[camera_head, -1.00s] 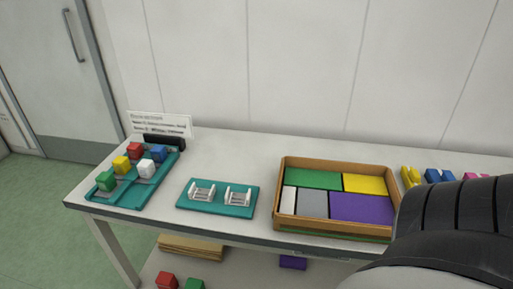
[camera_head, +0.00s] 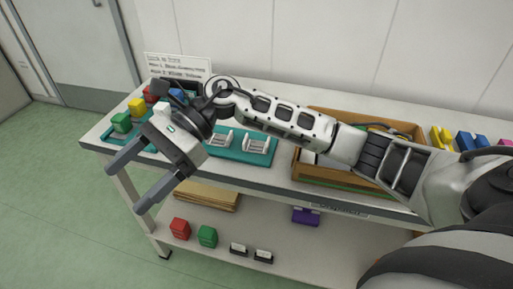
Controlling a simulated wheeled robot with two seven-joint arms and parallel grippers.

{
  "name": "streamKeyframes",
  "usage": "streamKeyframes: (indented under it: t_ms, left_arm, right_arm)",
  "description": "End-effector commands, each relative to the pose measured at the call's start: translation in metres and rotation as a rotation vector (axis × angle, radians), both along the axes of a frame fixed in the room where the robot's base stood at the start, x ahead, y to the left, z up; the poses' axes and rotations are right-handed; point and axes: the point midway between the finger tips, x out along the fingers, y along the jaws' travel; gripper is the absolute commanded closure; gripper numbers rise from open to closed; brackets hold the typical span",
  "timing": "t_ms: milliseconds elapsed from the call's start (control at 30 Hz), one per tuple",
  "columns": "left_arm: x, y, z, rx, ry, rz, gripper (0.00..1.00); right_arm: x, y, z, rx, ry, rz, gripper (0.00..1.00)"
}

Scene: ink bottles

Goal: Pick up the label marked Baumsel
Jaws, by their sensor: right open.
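Two small black-and-white pieces (camera_head: 238,249) (camera_head: 263,256) stand on the lower shelf; they may be labels, but any writing is too small to read. I cannot tell which thing is marked Baumsel. My right gripper (camera_head: 125,189) is open and empty, with its two fingers pointing down-left beyond the table's front left edge. It is apart from the two small pieces, up and to their left. My right arm crosses the table and hides part of the left teal tray and the wooden box. My left gripper is not in view.
Green (camera_head: 121,121) and yellow (camera_head: 137,106) blocks sit on the left teal tray. A teal plate (camera_head: 240,155) bears white racks. A wooden box (camera_head: 405,128) stands right of it. Red (camera_head: 180,229) and green (camera_head: 207,236) boxes stand on the lower shelf. A white sign (camera_head: 178,66) stands behind.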

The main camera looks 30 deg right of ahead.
Motion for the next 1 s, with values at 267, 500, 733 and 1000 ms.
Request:
streamKeyframes:
  t_ms: [267,500,733,1000]
  left_arm:
    - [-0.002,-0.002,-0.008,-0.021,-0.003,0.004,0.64]
    - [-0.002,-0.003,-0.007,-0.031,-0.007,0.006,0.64]
    - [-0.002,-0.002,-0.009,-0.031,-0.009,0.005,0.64]
    - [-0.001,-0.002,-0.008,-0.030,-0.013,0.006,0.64]
  right_arm:
    - [0.067,-0.179,0.013,-0.827,-0.581,0.360,0.18]
    - [0.074,-0.262,0.053,-1.121,-0.602,0.466,0.18]
    - [0.072,-0.269,0.021,-1.141,-0.594,0.480,0.18]
    - [0.073,-0.268,-0.033,-1.138,-0.597,0.479,0.18]
